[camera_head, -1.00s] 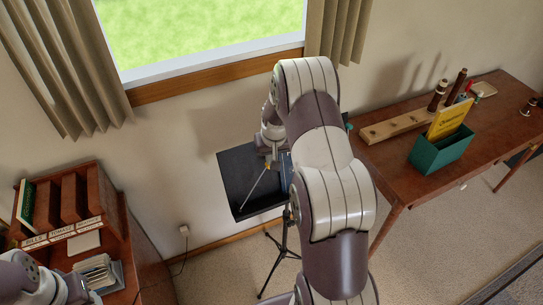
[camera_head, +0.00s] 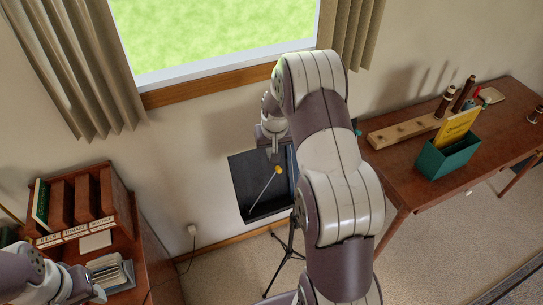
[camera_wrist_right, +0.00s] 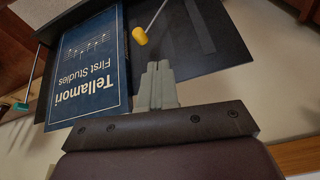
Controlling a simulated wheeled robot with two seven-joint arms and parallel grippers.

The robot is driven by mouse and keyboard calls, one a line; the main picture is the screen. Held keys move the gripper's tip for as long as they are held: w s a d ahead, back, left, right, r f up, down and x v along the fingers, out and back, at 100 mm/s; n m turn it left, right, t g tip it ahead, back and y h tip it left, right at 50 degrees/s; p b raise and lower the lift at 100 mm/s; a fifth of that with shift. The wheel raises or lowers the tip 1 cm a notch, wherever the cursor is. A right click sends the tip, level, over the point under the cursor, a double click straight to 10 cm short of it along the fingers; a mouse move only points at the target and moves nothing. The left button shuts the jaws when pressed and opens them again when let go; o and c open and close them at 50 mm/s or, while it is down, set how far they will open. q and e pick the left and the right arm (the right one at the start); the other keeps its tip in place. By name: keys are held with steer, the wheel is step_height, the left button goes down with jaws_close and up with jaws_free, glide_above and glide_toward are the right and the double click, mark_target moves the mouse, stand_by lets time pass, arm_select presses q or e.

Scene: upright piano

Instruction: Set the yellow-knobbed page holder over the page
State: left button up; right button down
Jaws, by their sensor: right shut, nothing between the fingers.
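The yellow-knobbed page holder is a thin metal rod with a yellow knob (camera_head: 278,170), lying over the black music stand's desk (camera_head: 243,184). In the right wrist view its knob (camera_wrist_right: 139,36) is just beyond the edge of the blue "Tellamori First Studies" book (camera_wrist_right: 97,70), with its rod over bare black desk. The rod does not cross the visible page. My right gripper (camera_wrist_right: 160,68) is shut and empty close to the knob, apart from it in the picture. In the head view my right arm hides most of the book. My left gripper (camera_head: 92,291) is at the lower left, its fingers unclear.
A teal-knobbed holder (camera_wrist_right: 20,107) sticks out beyond the book's other side. A desk with a green box (camera_head: 448,158) stands at right. A wooden cabinet with a sorter (camera_head: 78,203) stands at left. The stand's tripod legs (camera_head: 284,262) reach the carpet.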

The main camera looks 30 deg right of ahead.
arm_select(q)
step_height(320, 180, down, 3)
steer(key=shift+s+r+b, duration=0.1)
steer(key=shift+s+b, duration=0.05)
steer(key=shift+b, duration=0.7)
arm_select(e)
step_height(320, 180, up, 7)
steer(key=s+d, duration=0.1)
steer(key=s, duration=0.1)
steer(key=shift+s+d+r, duration=0.15)
steer(key=shift+s+d, duration=0.15)
steer(key=shift+d, duration=0.1)
arm_select(q)
steer(key=shift+s+d, duration=0.1)
steer(key=shift+d, duration=0.05)
arm_select(e)
steer(key=shift+s+d, duration=0.1)
steer(key=shift+d, duration=0.05)
